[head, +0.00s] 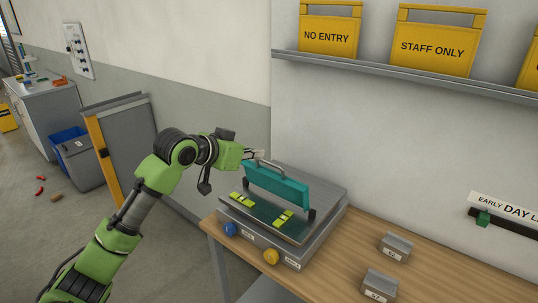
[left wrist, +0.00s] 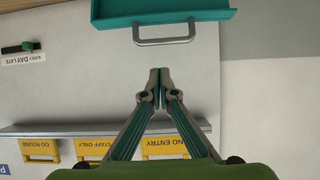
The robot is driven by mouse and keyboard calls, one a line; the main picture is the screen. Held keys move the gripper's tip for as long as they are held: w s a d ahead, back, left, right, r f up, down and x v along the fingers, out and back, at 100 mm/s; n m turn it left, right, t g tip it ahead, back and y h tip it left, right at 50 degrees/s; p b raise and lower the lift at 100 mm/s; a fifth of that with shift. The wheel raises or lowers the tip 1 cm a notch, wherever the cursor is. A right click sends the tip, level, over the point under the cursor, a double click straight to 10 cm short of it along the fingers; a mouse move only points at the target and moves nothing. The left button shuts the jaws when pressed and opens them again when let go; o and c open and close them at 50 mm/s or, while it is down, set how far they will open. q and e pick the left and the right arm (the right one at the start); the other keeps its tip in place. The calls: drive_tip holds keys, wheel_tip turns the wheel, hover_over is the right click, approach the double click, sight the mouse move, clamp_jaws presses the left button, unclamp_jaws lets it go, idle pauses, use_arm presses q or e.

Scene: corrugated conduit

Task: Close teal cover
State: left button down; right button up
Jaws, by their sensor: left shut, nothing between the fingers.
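The teal cover (head: 277,186) stands raised, nearly upright, on the grey box (head: 330,195) on the table. A grey bar handle (head: 270,168) runs along its upper side. In the left wrist view the cover (left wrist: 160,11) is at the top edge, with its handle (left wrist: 164,38) below it. My left gripper (head: 258,154) is at the cover's upper left, close to the handle. In the left wrist view its fingertips (left wrist: 160,72) are together and empty, with a visible gap in the picture to the handle. My right gripper is in neither view.
The box has yellow-green pieces (head: 284,217) on its top, and a blue knob (head: 229,229) and yellow knob (head: 271,257) in front. Two small grey blocks (head: 396,247) (head: 379,285) stand on the wooden table (head: 330,270). A wall shelf (head: 400,74) holds yellow signs.

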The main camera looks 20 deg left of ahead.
use_arm(q)
drive_tip(key=w+d+p, duration=0.1)
drive_tip(key=w, duration=0.2)
drive_tip(key=w+d+f+p, duration=0.1)
drive_tip(key=w+p, duration=0.1)
drive_tip(key=w, duration=0.1)
drive_tip(key=w+d+p, duration=0.1)
drive_tip(key=w, duration=0.2)
drive_tip(key=shift+f+p, duration=0.15)
drive_tip(key=shift+p, duration=0.25)
drive_tip(key=shift+s+a+f+p, duration=0.25)
drive_tip(key=shift+s+f+p, duration=0.25)
drive_tip(key=shift+s+f, duration=0.15)
drive_tip(key=shift+s+a+f+p, duration=0.25)
drive_tip(key=shift+s+f+p, duration=0.25)
drive_tip(key=shift+f, duration=0.1)
drive_tip(key=shift+s+a+f, duration=0.1)
drive_tip(key=shift+s+f, duration=0.2)
drive_tip(key=shift+s, duration=0.05)
drive_tip(key=shift+w+f, duration=0.1)
